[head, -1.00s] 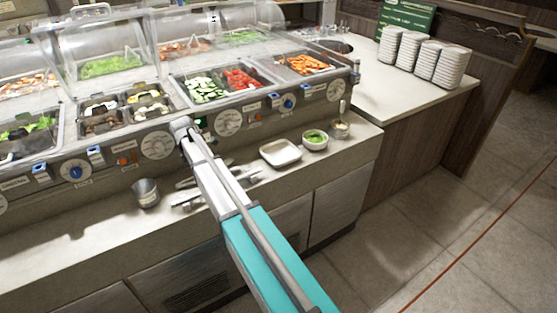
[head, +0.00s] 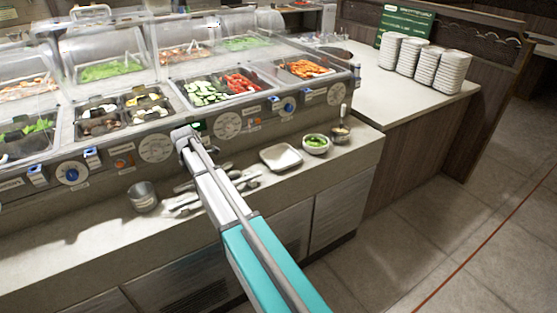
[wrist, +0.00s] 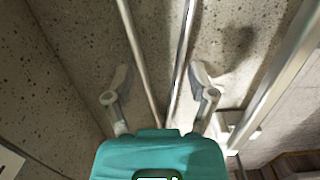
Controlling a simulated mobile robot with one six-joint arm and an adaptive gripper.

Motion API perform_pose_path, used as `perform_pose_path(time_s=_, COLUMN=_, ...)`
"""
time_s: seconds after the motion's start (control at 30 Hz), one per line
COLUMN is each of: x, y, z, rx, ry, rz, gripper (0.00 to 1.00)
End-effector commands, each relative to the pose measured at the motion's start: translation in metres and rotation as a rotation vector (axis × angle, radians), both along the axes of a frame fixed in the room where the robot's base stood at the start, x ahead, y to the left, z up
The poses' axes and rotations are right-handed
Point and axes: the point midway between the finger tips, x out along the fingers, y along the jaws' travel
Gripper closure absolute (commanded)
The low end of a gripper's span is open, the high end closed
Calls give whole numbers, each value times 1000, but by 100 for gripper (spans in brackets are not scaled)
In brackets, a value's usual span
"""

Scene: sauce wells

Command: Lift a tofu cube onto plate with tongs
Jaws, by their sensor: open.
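A white square plate (head: 281,157) lies empty on the front counter. Several metal utensils that look like tongs (head: 243,181) lie left of it, partly hidden behind my arm. Pale and brown pieces fill a divided pan (head: 122,112); I cannot tell which are tofu cubes. My gripper (wrist: 162,85) is open in the wrist view, above the speckled counter. Two thin metal rods (wrist: 178,60), which look like tong arms, run between its spread fingers. I cannot tell whether the fingers touch them.
A metal cup (head: 142,196) stands left on the counter. A bowl of green garnish (head: 316,144) and a small pot (head: 340,132) stand right of the plate. Clear guards cover the rear pans. Stacked dishes (head: 452,72) stand on the side counter (head: 400,95).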

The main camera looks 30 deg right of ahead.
Motion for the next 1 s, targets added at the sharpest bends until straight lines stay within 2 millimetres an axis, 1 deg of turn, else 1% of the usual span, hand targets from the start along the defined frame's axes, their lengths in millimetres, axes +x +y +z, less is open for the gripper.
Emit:
perform_pose_path(time_s=0.03, x=0, y=0, z=0, rx=0, ry=0, rz=0, gripper=48)
perform_pose_path(time_s=0.1, x=0, y=0, z=0, rx=0, ry=0, rz=0, gripper=61)
perform_pose_path(time_s=0.13, x=0, y=0, z=0, rx=0, ry=0, rz=0, gripper=65)
perform_pose_path(time_s=0.43, x=0, y=0, z=0, rx=0, ry=0, rz=0, gripper=65)
perform_pose_path(time_s=0.53, x=0, y=0, z=4, rx=0, ry=0, rz=0, gripper=65)
perform_pose_path(time_s=0.67, x=0, y=0, z=15, rx=0, ry=0, rz=0, gripper=65)
perform_pose_path(time_s=1.0, x=0, y=0, z=49, rx=0, ry=0, rz=0, gripper=65)
